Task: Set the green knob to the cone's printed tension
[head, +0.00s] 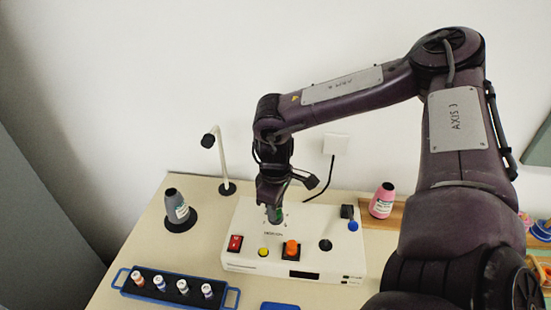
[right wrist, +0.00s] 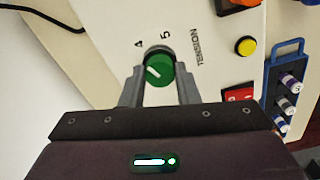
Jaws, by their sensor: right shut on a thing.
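The green knob (right wrist: 162,68) sits on top of the white control box (head: 337,262), beside the print "TENSION" and the numerals 4 and 5. A white pointer line shows on the knob; I cannot tell which numeral it marks. My right gripper (right wrist: 160,86) is shut on the knob, one finger on each side. In the head view the right gripper (head: 276,210) comes down from above and hides most of the knob. A grey cone (head: 176,205) with a white and green label stands left of the box. A pink cone (head: 383,200) stands to its right. Their print is too small to read.
The box also carries a red switch (head: 234,243), a yellow button (head: 263,252), an orange knob (head: 291,248) and a black knob (head: 325,244). A blue tray (head: 128,290) with several spools lies front left. A thin lamp-like post (head: 222,160) stands behind.

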